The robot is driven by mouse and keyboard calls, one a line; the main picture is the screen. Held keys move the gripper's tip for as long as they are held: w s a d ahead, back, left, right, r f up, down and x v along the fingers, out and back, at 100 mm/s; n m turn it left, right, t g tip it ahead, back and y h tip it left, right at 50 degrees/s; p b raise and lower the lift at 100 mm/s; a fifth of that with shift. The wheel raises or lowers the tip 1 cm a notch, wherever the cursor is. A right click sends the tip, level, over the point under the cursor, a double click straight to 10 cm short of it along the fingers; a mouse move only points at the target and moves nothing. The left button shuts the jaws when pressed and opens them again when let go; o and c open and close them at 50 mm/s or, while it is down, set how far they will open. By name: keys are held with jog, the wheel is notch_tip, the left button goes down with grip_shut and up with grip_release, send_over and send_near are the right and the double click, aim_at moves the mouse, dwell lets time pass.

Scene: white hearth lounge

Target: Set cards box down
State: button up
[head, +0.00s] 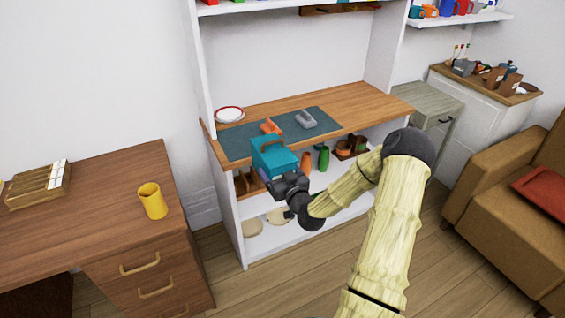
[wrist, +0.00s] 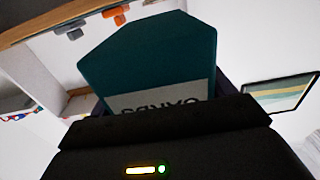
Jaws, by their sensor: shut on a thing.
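The teal cards box (head: 275,160) is held in my gripper (head: 283,183), in front of the wooden counter (head: 360,104) of the white shelf unit. It covers part of the counter's front edge in the head view, with a brown handle-like shape at its top. I cannot tell whether it touches the counter. In the wrist view the cards box (wrist: 155,55) fills the middle, with a pale label whose lettering appears inverted. My dark gripper is shut on its lower part; its fingertips are mostly hidden.
A dark mat (head: 240,142) lies on the counter, bearing an orange item (head: 270,126) and a grey item (head: 306,119). A white plate (head: 229,114) is at the counter's left. Bare wood shows at right. A desk with a yellow mug (head: 152,201) stands left.

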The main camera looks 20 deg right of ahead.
jog(key=s+a+f, duration=0.2)
jog(key=a+f, duration=0.5)
jog(key=f, duration=0.2)
jog(key=s+a+f, duration=0.2)
jog(key=a+f, duration=0.5)
jog(key=f, duration=0.1)
jog(key=shift+f, duration=0.4)
